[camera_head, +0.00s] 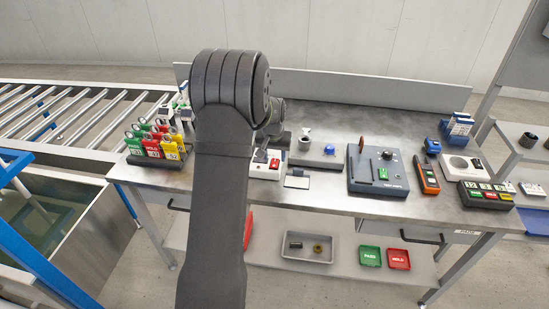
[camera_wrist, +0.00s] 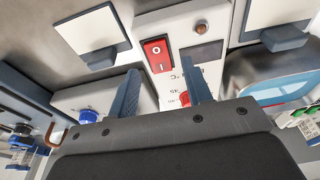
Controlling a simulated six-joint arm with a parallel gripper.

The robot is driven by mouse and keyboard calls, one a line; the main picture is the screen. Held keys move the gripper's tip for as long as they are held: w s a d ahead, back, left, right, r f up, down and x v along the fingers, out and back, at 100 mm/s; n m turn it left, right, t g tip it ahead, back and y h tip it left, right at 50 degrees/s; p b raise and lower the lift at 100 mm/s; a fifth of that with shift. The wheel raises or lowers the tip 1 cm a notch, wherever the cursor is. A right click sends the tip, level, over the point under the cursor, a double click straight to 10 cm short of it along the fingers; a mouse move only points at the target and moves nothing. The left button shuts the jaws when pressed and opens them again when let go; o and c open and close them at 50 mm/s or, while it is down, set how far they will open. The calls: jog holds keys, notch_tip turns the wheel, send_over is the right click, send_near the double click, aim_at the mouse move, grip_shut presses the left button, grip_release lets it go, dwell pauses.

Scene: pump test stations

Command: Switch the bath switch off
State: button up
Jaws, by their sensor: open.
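The bath switch is a red rocker (camera_wrist: 157,55) marked O and I, set in a white panel (camera_wrist: 180,22). In the head view the red rocker (camera_head: 274,163) shows on the white box (camera_head: 262,173) on the bench, just right of my arm. My gripper (camera_wrist: 162,68) is open and empty, with its two fingers apart over the panel. The rocker lies between and just beyond the fingertips in the wrist view. I cannot tell whether a finger touches it, or which side is pressed. In the head view my arm hides much of the gripper.
A small lamp (camera_wrist: 201,28) and a dark display (camera_wrist: 202,55) sit beside the rocker. A grey-blue test station (camera_head: 377,172) stands to the right on the bench. Colored padlock tags (camera_head: 155,143) stand left of my arm. The bench front right of the switch box is partly clear.

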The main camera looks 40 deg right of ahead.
aim_at(275, 162)
notch_tip(275, 162, up, 15)
jog(key=s+a, duration=0.2)
jog(key=shift+r, duration=0.15)
jog(key=shift+a, duration=0.1)
jog(key=f, duration=0.5)
jog(key=w+d+f, duration=0.1)
jog(key=f, duration=0.5)
jog(key=w+d+f, duration=0.1)
jog(key=f, duration=0.5)
jog(key=shift+w+d+f, duration=0.1)
jog(key=shift+w+d, duration=0.05)
jog(key=shift+d, duration=0.05)
jog(key=shift+f, duration=0.1)
jog(key=shift+w+d+g+y, duration=0.2)
jog(key=shift+g+y, duration=0.6)
jog(key=a+r+n+h, duration=0.1)
jog(key=r+n, duration=0.4)
jog(key=r, duration=0.5)
jog(key=a+r+n+h, duration=0.1)
jog(key=a+r+n, duration=0.2)
jog(key=r, duration=0.7)
jog(key=n, duration=0.2)
jog(key=shift+a+r+n, duration=0.25)
jog(key=shift+r+n, duration=0.05)
jog(key=shift+r, duration=0.1)
dwell(0.6)
